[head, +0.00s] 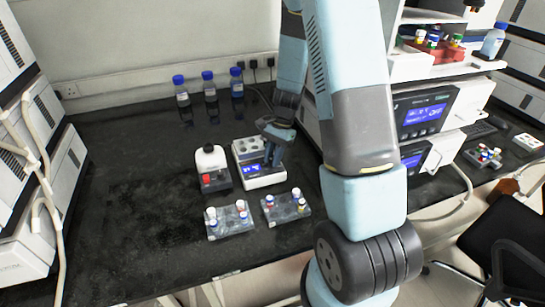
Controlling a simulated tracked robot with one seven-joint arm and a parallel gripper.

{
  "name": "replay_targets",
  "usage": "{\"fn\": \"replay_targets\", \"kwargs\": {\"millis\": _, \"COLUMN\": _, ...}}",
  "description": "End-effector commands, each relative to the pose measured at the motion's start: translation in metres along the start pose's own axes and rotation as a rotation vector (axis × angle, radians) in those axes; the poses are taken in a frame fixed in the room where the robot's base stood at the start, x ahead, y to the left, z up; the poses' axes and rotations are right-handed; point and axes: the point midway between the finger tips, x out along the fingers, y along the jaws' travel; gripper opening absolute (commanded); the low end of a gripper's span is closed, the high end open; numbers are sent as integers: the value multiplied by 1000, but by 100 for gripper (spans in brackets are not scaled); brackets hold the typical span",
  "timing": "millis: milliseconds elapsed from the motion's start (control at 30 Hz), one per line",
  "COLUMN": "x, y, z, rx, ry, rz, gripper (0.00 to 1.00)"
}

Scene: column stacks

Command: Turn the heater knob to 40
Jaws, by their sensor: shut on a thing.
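The heater (264,182) is a small white unit with a blue lit display and round wells on top, standing on the black bench. My gripper (273,163) reaches down to the right side of its front, next to the display. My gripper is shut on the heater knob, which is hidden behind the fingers. The number on the display is too small to read.
A white device with a red knob (207,179) stands just left of the heater. Two clear racks (230,227) of small vials sit in front. Several blue-capped bottles (209,87) stand at the back wall. Instruments with blue screens (425,114) are at right. The bench's left part is clear.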

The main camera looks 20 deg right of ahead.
Motion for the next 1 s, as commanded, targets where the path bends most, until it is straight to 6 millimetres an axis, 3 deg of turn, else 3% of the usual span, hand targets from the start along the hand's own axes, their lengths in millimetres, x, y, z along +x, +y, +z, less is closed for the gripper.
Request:
{"fn": "replay_targets", "kwargs": {"millis": 400, "x": 0, "y": 0, "z": 0, "rx": 231, "ry": 1, "rz": -98, "gripper": 0}}
{"fn": "replay_targets", "kwargs": {"millis": 1000, "x": 0, "y": 0, "z": 0, "rx": 287, "ry": 1, "rz": -122, "gripper": 0}}
